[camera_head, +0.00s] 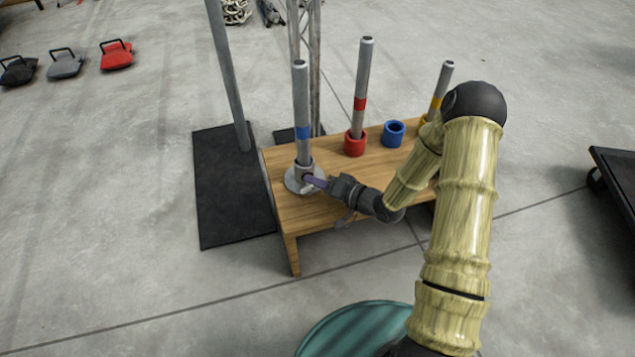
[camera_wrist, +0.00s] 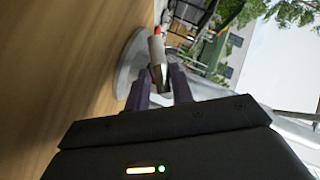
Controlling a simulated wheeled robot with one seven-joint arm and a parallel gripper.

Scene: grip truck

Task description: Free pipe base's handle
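The pipe base (camera_head: 292,182) is a round grey metal disc with a short collar, at the left end of the wooden table. A grey pipe with a blue band (camera_head: 302,110) stands upright in it. In the wrist view the base's disc (camera_wrist: 129,62) appears sideways, with the metal handle (camera_wrist: 158,70) pointing towards my gripper. My gripper (camera_head: 317,183) reaches in from the right, low beside the collar. In the wrist view its two dark purple fingers (camera_wrist: 160,88) are apart, one on each side of the handle. I cannot tell whether they touch it.
The wooden table (camera_head: 285,215) also holds a red cup (camera_head: 355,145) with a red-banded pipe, an empty blue cup (camera_head: 393,133), and a yellow-banded pipe (camera_head: 440,88) partly behind my arm. A tall grey post (camera_head: 228,80) stands on a black mat (camera_head: 225,200) to the left.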

